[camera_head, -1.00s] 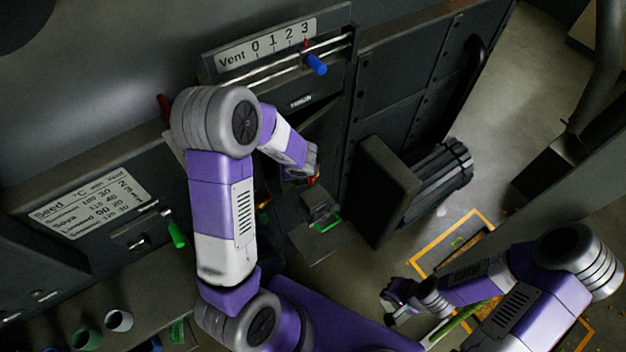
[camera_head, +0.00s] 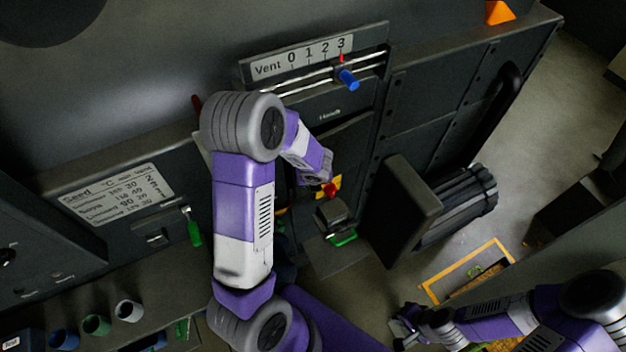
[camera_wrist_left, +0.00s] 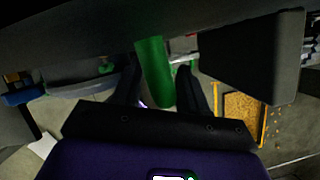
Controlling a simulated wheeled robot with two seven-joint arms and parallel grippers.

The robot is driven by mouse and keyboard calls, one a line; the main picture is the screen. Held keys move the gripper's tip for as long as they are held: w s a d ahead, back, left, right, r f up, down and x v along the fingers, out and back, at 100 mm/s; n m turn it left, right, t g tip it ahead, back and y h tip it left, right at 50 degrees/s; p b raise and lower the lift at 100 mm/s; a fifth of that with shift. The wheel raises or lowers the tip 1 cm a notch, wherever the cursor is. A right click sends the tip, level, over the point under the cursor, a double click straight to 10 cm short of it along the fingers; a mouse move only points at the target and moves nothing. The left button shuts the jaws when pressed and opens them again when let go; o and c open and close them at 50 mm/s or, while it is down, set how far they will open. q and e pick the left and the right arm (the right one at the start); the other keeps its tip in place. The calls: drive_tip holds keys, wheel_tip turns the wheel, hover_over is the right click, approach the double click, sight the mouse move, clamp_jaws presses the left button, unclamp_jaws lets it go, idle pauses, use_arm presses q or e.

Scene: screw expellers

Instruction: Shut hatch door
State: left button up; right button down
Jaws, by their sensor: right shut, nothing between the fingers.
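A dark panel (camera_head: 347,146), which looks like the hatch door, sits below the small hatch label (camera_head: 330,114) on the machine front. It stands at an angle, and my left arm partly covers it. My right gripper (camera_head: 404,326) is shut and empty at the lower right, away from the machine.
A vent slider with a blue knob (camera_head: 347,78) is above the hatch. A dark block (camera_head: 405,208) juts out to the right.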

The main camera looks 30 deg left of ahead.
use_arm(q)
drive_tip(key=p+v, duration=0.2)
drive_tip(key=v, duration=0.5)
drive_tip(key=shift+r+p, duration=0.3)
drive_tip(key=shift+p, duration=0.05)
drive_tip(key=shift+s, duration=0.1)
drive_tip(key=shift+c, duration=0.3)
